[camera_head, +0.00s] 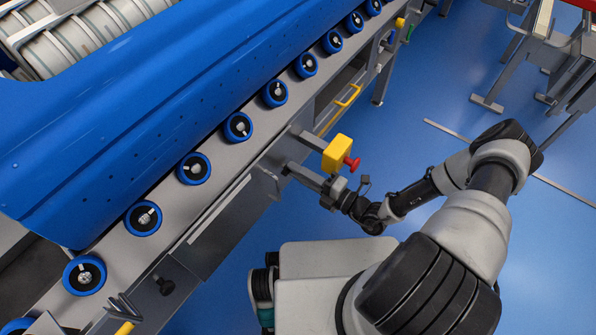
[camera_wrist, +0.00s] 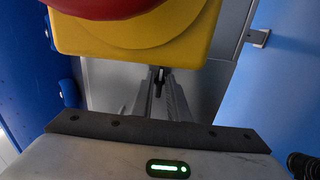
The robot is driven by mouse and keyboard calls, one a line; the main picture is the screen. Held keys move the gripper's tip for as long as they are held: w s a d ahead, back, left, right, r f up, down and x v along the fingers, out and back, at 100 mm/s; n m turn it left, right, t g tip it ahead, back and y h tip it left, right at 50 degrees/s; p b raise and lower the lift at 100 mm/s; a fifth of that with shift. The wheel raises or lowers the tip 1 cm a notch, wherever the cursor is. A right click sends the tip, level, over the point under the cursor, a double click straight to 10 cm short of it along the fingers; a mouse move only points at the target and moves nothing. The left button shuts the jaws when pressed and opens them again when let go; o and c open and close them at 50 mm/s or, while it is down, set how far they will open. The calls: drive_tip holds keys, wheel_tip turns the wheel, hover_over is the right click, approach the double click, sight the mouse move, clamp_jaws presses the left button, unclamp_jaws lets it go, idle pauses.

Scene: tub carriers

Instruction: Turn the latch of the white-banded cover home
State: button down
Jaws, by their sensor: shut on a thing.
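A grey cover panel (camera_head: 228,222) with a white band along it is on the side of the conveyor in the head view. My gripper (camera_head: 288,170) reaches left to the conveyor's side, near the right end of this panel and just below a yellow box. In the wrist view my gripper (camera_wrist: 160,84) has its fingers close together around a small dark piece (camera_wrist: 159,74), which looks like a latch. The fingers hide most of it, so I cannot tell its angle. In the head view the gripper's tip hides it.
The yellow box (camera_head: 337,152) with a red button (camera_head: 351,163) sticks out right above my gripper; the box (camera_wrist: 120,38) fills the upper wrist view. Blue floor lies open to the right.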

drive_tip(key=c, duration=1.8)
unclamp_jaws()
drive_tip(key=shift+o, duration=0.2)
drive_tip(key=p+v, duration=0.2)
drive_tip(key=v, duration=1.5)
drive_tip(key=shift+d, duration=0.2)
drive_tip(key=shift+s, duration=0.15)
